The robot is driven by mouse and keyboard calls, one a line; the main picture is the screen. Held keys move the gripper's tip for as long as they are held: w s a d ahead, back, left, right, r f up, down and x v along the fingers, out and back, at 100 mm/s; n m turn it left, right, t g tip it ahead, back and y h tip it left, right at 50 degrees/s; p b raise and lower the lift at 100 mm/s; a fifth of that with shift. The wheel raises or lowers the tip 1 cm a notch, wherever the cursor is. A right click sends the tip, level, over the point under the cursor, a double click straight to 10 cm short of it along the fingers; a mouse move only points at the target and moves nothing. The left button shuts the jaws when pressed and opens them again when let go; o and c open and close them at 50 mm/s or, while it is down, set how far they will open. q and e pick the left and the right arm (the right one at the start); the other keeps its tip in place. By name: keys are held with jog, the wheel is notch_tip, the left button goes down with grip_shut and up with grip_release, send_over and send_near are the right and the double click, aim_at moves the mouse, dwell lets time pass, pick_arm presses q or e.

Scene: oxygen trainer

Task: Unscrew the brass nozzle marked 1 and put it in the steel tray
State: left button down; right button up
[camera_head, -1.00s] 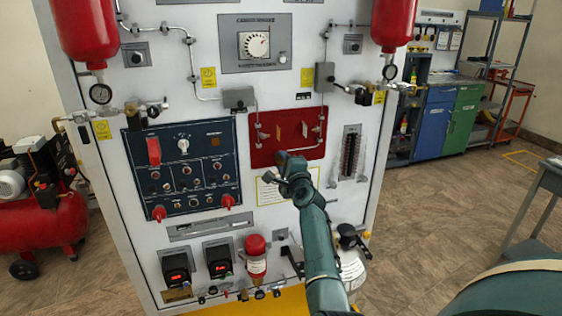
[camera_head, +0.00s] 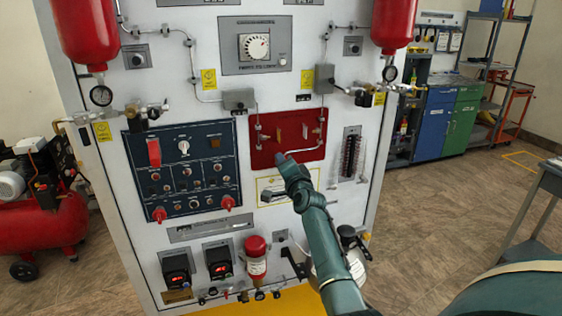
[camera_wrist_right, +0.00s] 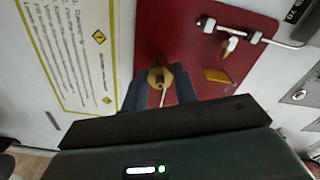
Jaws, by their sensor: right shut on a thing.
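A brass nozzle (camera_wrist_right: 159,78) with a hexagonal body and a central hole sits at the edge of the red panel (camera_wrist_right: 200,60) in the right wrist view. No number can be read on it. My right gripper (camera_wrist_right: 160,88) is shut on the nozzle, one finger on each side. In the head view my right gripper (camera_head: 281,160) is at the lower edge of the red panel (camera_head: 262,158), and the nozzle is hidden there. I cannot make out the steel tray. My left gripper is not in view.
A brass-coloured piece (camera_wrist_right: 218,76) and a pipe fitting (camera_wrist_right: 229,44) are on the red panel. A blue switch panel (camera_head: 185,200) is to the left and a framed gauge (camera_head: 350,153) to the right. A grey table edge (camera_head: 548,185) shows at the far right.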

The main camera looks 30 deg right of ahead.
jog(key=n, duration=0.3)
jog(key=shift+p, duration=0.35)
jog(key=n, duration=0.3)
jog(key=shift+p, duration=0.35)
jog(key=shift+n, duration=2.1)
